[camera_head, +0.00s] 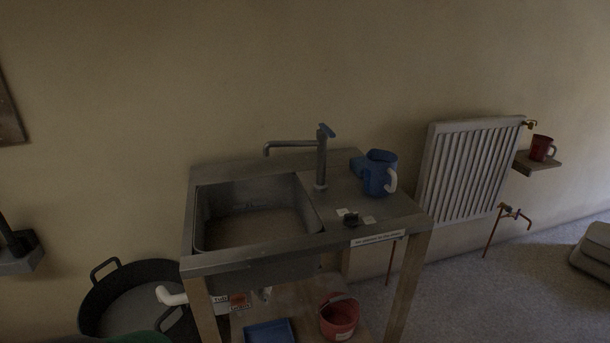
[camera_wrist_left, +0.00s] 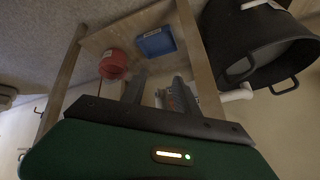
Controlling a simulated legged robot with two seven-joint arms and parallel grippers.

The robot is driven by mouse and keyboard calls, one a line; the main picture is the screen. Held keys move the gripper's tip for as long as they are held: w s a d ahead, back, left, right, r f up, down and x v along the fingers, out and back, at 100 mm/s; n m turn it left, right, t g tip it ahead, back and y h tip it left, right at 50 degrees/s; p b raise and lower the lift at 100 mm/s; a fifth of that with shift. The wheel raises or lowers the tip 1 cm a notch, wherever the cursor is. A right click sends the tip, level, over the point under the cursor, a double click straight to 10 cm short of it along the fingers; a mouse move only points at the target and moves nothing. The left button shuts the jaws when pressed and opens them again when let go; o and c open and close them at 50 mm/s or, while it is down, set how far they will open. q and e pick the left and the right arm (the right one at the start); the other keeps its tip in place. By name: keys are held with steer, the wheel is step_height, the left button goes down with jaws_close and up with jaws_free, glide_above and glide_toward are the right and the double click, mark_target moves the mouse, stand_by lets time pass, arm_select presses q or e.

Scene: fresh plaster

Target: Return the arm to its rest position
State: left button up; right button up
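My left gripper (camera_wrist_left: 158,86) shows in the left wrist view with its two dark fingers apart and nothing between them. Its green housing fills the bottom of that view. Only a sliver of green shows at the bottom left edge of the head view, and no fingertips appear there. The gripper is near the lower front of the sink stand (camera_head: 350,240). My right arm and gripper are in neither view.
A black tub (camera_head: 95,300) stands left of the stand; it also shows in the wrist view (camera_wrist_left: 260,45). A red bucket (camera_head: 339,318) and blue tray (camera_head: 268,331) sit on the lower shelf. A blue jug (camera_head: 377,178) stands by the tap (camera_head: 320,160). A radiator (camera_head: 470,172) is right.

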arm_select(q)
steer(key=s+a+r+n+g+p, duration=0.1)
steer(key=s+a+r+n+g, duration=0.15)
steer(key=s, duration=0.45)
steer(key=s+a+r+n+g+p, duration=0.15)
steer(key=s+r, duration=0.25)
steer(key=s, duration=0.4)
step_height(320, 180, up, 19)
steer(key=d+p, duration=0.1)
steer(key=p, duration=1.8)
steer(key=shift+w, duration=0.45)
